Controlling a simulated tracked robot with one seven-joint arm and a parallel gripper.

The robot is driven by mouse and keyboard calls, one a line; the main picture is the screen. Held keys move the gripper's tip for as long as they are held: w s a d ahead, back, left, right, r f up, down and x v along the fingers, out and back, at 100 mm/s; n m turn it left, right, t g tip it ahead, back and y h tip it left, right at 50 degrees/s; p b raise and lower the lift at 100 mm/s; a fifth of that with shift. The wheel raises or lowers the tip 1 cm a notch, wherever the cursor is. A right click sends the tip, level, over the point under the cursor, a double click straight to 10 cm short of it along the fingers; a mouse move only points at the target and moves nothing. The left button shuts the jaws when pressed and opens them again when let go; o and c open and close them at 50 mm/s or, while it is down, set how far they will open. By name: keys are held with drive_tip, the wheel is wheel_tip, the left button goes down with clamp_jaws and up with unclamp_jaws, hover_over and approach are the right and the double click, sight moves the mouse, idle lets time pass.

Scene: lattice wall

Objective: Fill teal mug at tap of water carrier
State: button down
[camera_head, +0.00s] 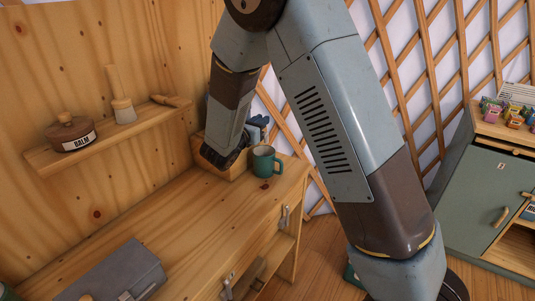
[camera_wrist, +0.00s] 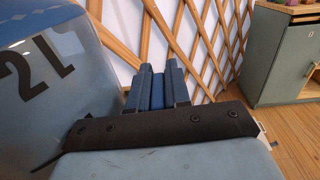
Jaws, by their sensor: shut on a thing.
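The teal mug (camera_head: 265,162) stands upright on the wooden counter near its far right end, its handle to the right. My gripper (camera_head: 257,128) is just above and behind the mug, apart from it. In the wrist view my gripper (camera_wrist: 158,84) is shut on a narrow blue piece (camera_wrist: 157,92), which looks like part of the tap. The water carrier (camera_wrist: 40,75), translucent blue with dark digits, fills the left of the wrist view. In the head view my arm hides most of the carrier. I cannot see the tap's spout, the mug's contents or any running water.
A low wooden box (camera_head: 212,160) stands beside the mug. A wall shelf (camera_head: 115,138) holds a balm jar (camera_head: 71,132) and a wooden-handled tool. A grey metal box (camera_head: 115,275) lies on the front counter. A green cabinet (camera_head: 480,190) stands at right before the lattice wall.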

drive_tip(key=shift+s+d, duration=0.25)
drive_tip(key=shift+d, duration=0.05)
idle(0.5)
drive_tip(key=shift+s+d, duration=0.15)
drive_tip(key=c, duration=0.6)
unclamp_jaws()
drive_tip(key=shift+o, duration=0.2)
idle(0.4)
drive_tip(key=v, duration=0.6)
idle(0.6)
drive_tip(key=shift+s, duration=0.1)
